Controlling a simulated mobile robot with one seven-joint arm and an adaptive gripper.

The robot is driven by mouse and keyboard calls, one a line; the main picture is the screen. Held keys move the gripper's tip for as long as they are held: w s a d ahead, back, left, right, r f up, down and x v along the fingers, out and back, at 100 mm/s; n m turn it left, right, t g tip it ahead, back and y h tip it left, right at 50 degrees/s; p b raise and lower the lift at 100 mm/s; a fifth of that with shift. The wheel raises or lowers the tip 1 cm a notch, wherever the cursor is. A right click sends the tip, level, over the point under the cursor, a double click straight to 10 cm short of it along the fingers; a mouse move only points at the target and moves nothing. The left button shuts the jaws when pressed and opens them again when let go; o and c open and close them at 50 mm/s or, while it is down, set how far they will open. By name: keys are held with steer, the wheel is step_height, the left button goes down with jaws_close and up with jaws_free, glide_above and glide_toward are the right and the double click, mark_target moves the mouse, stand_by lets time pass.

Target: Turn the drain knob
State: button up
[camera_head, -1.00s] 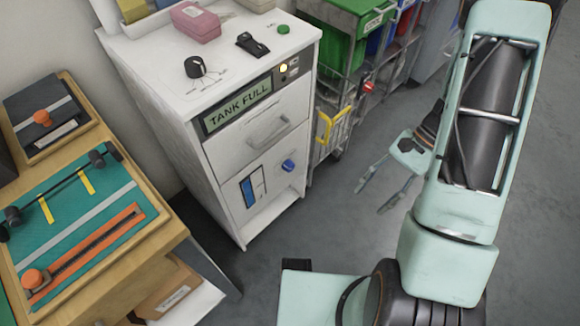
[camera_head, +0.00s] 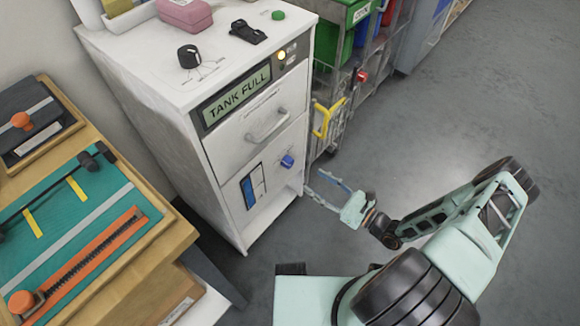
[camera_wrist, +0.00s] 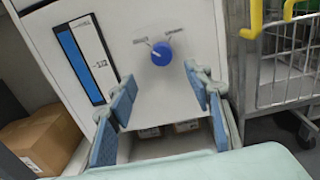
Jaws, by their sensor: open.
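The blue drain knob (camera_head: 287,161) sits on the lower front panel of the white cabinet (camera_head: 165,125), right of a blue level gauge (camera_head: 251,188). In the wrist view the knob (camera_wrist: 161,54) is near the middle top, with a small white mark and a printed label on each side. My gripper (camera_head: 313,182) is open and empty, in front of the panel and a little right of and below the knob in the head view. In the wrist view its blue-padded fingers (camera_wrist: 160,76) reach up on either side below the knob, apart from it.
A lit display (camera_head: 238,93) reads TANK FULL. A drawer handle (camera_head: 268,126) sticks out above the knob. A wire cart with a yellow handle (camera_head: 328,118) stands right of the cabinet. A wooden bench (camera_head: 172,232) is at left. Floor at right is clear.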

mark_target(291, 165)
steer(key=b+x, duration=0.1)
steer(key=x, duration=1)
steer(key=shift+w+d, duration=0.1)
steer(key=shift+d, duration=0.05)
steer(key=c, duration=1.1)
steer(key=shift+c, duration=0.2)
